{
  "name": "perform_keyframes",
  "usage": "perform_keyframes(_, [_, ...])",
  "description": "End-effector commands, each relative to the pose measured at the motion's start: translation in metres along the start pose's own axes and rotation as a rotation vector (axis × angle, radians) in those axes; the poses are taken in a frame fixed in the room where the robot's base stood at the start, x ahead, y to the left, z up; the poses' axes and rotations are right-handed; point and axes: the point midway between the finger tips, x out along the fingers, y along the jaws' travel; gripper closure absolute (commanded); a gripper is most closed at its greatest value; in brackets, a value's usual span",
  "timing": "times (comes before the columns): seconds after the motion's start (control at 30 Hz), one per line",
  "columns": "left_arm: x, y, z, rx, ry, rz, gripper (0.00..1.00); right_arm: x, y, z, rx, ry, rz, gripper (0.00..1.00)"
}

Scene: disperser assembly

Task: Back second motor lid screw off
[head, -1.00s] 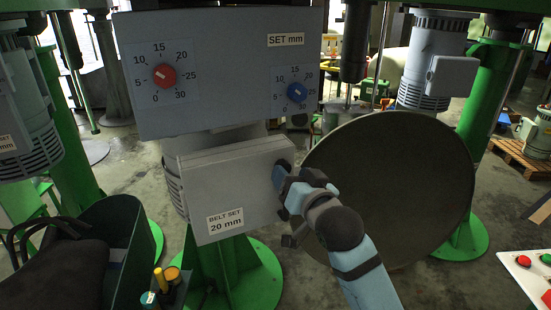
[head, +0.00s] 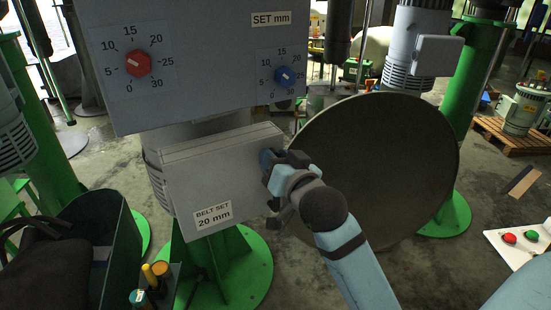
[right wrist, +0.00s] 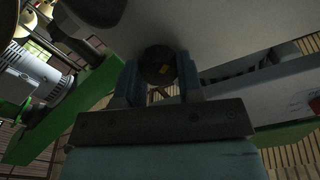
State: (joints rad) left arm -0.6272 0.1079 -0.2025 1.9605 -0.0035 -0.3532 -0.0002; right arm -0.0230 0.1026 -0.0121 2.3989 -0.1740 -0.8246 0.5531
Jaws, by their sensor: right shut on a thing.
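The grey motor lid (head: 185,190), a flat box labelled "BELT SET 20 mm", sits below the dial panel in the head view. My right gripper (head: 272,162) is at the lid's right side. The gripper hides the screw in the head view. I cannot tell how far the screw stands out. My left gripper is not in view.
The panel (head: 200,90) above carries a red dial (head: 138,63) and a blue dial (head: 284,76). A large dark disc (head: 385,170) stands close to the right of my gripper. A dark green bin (head: 110,215) and yellow-topped tools (head: 152,275) are at lower left.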

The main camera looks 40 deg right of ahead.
Motion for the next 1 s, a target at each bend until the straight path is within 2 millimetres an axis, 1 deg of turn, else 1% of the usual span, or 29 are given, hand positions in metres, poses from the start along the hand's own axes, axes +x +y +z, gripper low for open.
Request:
perform_keyframes(0.27, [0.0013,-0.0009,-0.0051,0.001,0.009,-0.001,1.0,0.0002,-0.0002,-0.0001,-0.047,0.0,0.0,0.89])
perform_keyframes(0.47, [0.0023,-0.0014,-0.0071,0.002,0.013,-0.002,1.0,0.0003,-0.0005,-0.0003,-0.163,0.001,-0.001,0.89])
perform_keyframes(1.0, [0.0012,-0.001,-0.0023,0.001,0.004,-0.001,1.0,0.0004,-0.0017,0.0001,-0.664,0.001,-0.001,0.89])
